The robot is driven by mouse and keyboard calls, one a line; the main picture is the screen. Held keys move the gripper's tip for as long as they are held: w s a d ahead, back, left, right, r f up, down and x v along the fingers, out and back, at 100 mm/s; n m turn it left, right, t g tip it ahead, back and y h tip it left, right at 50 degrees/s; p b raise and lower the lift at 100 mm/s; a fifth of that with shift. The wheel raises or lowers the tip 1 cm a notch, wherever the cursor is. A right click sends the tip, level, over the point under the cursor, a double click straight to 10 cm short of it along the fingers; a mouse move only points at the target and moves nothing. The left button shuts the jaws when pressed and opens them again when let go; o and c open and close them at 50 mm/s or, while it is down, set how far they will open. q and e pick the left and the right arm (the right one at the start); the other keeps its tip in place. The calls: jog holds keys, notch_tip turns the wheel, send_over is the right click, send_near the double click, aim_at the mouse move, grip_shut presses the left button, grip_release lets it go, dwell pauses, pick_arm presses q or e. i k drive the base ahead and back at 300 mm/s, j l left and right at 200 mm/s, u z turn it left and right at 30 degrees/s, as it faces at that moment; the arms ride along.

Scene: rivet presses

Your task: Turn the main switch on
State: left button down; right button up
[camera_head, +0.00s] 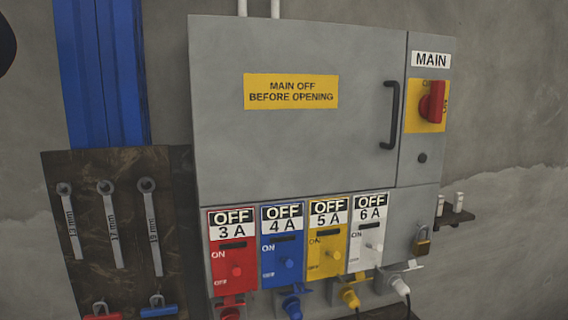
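The main switch is a red rotary knob (432,102) on a yellow plate (412,118), under a white MAIN label (431,60). It sits on the narrow right-hand section of a grey electrical cabinet (300,150). The knob's grip looks roughly upright. Small lettering around it is partly hidden by the knob and too small to read surely. Neither of my grippers shows in the head view.
The cabinet door has a dark handle (390,115) left of the switch. Below are red (232,250), blue (283,245), yellow (328,240) and white (368,235) OFF panels. A padlock (422,242) hangs at lower right. Wrenches (110,222) hang on a board at left.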

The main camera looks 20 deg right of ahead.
aim_at(431, 105)
jog(key=z, duration=1.3)
